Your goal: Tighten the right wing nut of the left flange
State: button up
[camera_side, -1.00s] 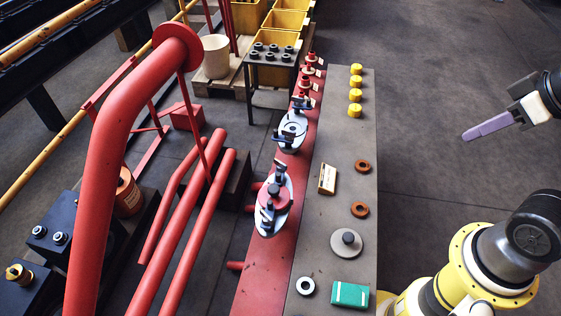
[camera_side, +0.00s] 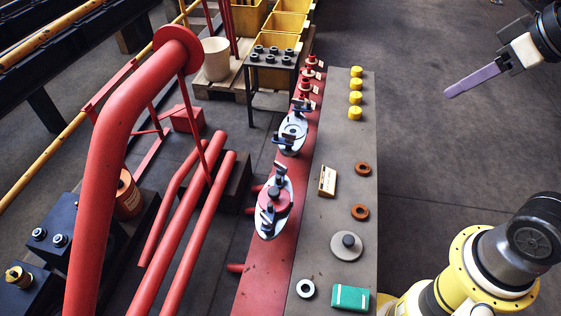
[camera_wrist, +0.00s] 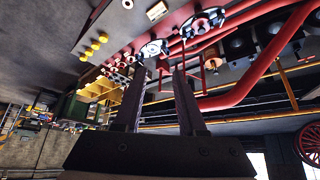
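Two pale oval flanges sit on the red strip beside the grey bench. The nearer flange (camera_side: 285,205) carries a red disc (camera_side: 273,200) and dark wing nuts at its far end (camera_side: 280,170) and near end (camera_side: 267,218). The farther flange (camera_side: 292,130) has a dark wing nut at each end too. I cannot tell which flange is the left one, or how tight the nuts are. Both flanges show small in the wrist view (camera_wrist: 203,22). My gripper (camera_side: 448,94) is empty, in the air right of the bench, well away from both flanges. Its fingers stand apart in the wrist view (camera_wrist: 160,70).
The grey bench (camera_side: 335,120) holds several yellow caps (camera_side: 355,98), brown rings (camera_side: 361,169), a grey disc (camera_side: 346,245), a small box (camera_side: 327,181) and a green box (camera_side: 350,297). A large red pipe (camera_side: 105,170) rises at left.

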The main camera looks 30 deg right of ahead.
jog(key=w+a+r+g, duration=0.1)
jog(key=w+a+r, duration=0.15)
jog(key=w, duration=1.05)
jog(key=n+g, duration=0.3)
jog(key=g, duration=0.2)
send_over(280, 164)
notch_tip(280, 164, down, 31)
notch_tip(280, 164, down, 13)
jog(key=shift+f, duration=0.1)
jog(key=shift+s, duration=0.1)
grip_shut()
